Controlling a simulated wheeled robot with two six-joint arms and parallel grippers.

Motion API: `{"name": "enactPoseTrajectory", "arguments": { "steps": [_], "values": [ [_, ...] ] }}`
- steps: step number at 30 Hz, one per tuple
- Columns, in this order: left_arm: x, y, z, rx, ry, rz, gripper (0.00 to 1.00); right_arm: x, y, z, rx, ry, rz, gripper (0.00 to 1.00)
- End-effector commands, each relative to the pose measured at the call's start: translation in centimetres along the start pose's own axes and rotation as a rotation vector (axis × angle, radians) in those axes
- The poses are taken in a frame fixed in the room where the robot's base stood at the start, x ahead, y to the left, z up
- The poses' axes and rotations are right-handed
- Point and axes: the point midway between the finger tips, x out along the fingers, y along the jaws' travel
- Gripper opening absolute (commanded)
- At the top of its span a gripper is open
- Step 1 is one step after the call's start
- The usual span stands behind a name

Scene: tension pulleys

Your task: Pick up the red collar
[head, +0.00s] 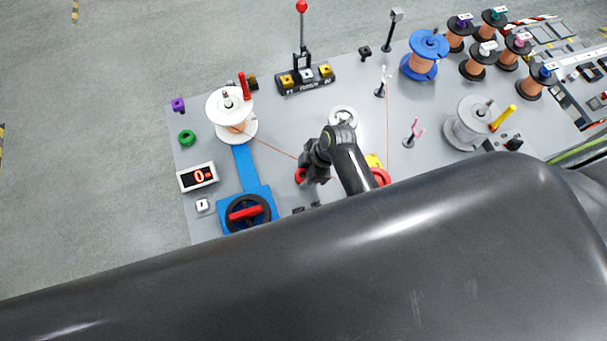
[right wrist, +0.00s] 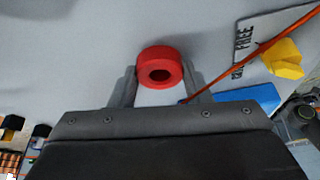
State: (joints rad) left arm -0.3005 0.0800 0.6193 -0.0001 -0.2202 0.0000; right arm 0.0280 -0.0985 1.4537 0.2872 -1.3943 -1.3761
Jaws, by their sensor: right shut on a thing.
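The red collar (right wrist: 160,57) is a short thick ring with a dark hole. In the right wrist view it sits between the fingertips of my right gripper (right wrist: 163,85), which is shut on it. My left gripper is not in view.
A white spool (head: 226,107) and a blue-based wheel (head: 248,213) stand left. A thin orange line runs close by my right gripper. A pink forked post (head: 413,133) and grey spool (head: 470,125) stand right. A dark arm link of mine hides the table's front.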

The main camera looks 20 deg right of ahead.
Motion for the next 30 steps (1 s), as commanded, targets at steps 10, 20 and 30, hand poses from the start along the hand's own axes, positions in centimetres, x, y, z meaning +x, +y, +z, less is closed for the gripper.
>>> {"name": "enactPoseTrajectory", "arguments": {
  "steps": [10, 20, 30],
  "values": [
    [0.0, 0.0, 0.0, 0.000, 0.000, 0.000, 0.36, -0.2, 0.0, -0.1, 0.000, 0.000, 0.001, 0.21],
    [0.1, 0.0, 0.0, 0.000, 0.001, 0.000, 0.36, -2.9, 0.1, -1.3, -0.001, 0.003, 0.004, 0.21],
    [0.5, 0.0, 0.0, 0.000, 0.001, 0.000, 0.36, -7.6, 0.1, -3.2, -0.002, 0.001, 0.003, 0.21]
  ]
}}
